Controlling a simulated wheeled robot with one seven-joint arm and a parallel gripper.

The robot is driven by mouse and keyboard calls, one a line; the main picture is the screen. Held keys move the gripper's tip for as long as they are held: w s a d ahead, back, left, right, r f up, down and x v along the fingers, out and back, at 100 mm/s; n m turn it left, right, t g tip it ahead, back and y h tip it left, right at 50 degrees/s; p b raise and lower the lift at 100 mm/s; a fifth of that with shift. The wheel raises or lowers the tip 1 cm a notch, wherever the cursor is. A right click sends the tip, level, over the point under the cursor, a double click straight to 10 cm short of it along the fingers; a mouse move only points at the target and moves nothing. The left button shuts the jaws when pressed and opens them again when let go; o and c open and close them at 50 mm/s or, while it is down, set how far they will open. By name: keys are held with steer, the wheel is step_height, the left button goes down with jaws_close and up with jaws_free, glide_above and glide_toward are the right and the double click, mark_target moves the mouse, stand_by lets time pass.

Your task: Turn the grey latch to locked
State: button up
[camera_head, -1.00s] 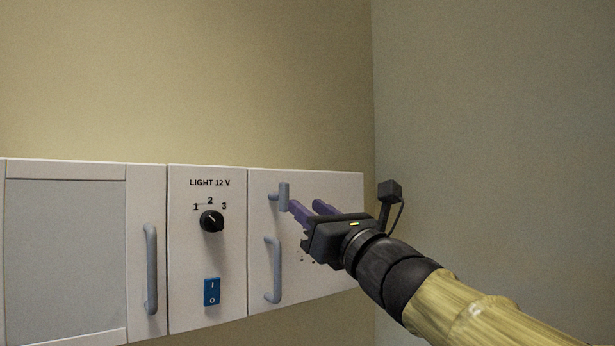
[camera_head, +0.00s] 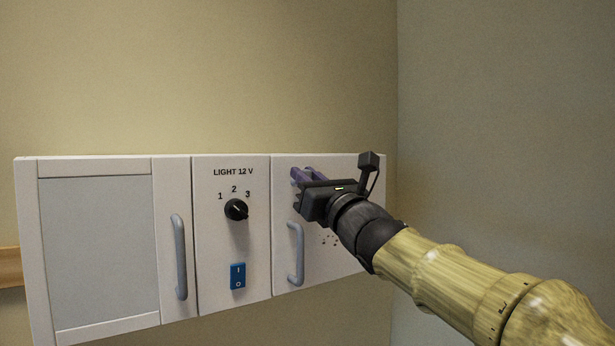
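The grey latch is on the right-hand white cabinet door (camera_head: 335,262), above that door's grey handle (camera_head: 296,253). It is now almost wholly hidden by my gripper, so its angle cannot be read.
Left of the door is a panel marked LIGHT 12 V with a black knob (camera_head: 236,209) and a blue switch (camera_head: 238,276). Further left is a cabinet door with a grey handle (camera_head: 179,256). A side wall (camera_head: 500,130) stands close on the right.

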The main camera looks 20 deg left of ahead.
jaws_close()
steer(key=shift+f+m+t+b, duration=0.1)
steer(key=shift+m+t+b, duration=0.2)
steer(key=shift+m+b, duration=0.3)
steer(key=m+t+h+b, duration=0.1)
steer(key=m+b, duration=0.2)
steer(key=shift+d+f+h+b, duration=0.1)
steer(key=shift+f+h+b, duration=0.05)
steer(key=shift+h+b, duration=0.2)
steer(key=m+h+b, duration=0.1)
steer(key=m, duration=0.1)
steer(key=m+t+b, duration=0.1)
steer(key=m, duration=0.1)
steer(key=shift+w+h, duration=0.15)
steer(key=shift+h, duration=0.2)
steer(key=shift+w+d+f+m+g+h+p, duration=0.15)
steer(key=shift+m+h+p, duration=0.55)
steer(key=shift+m, duration=1.65)
steer(key=shift+w+d+f+m+g+h+p, duration=0.1)
steer(key=shift+m+g+h+p, duration=0.15)
steer(key=shift+m+h, duration=1.5)
steer(key=shift+w+d+f+m+g+h+p, duration=0.1)
steer(key=shift+m+g+h+p, duration=0.25)
steer(key=shift+m, duration=2.65)
steer(key=shift+f, duration=0.1)
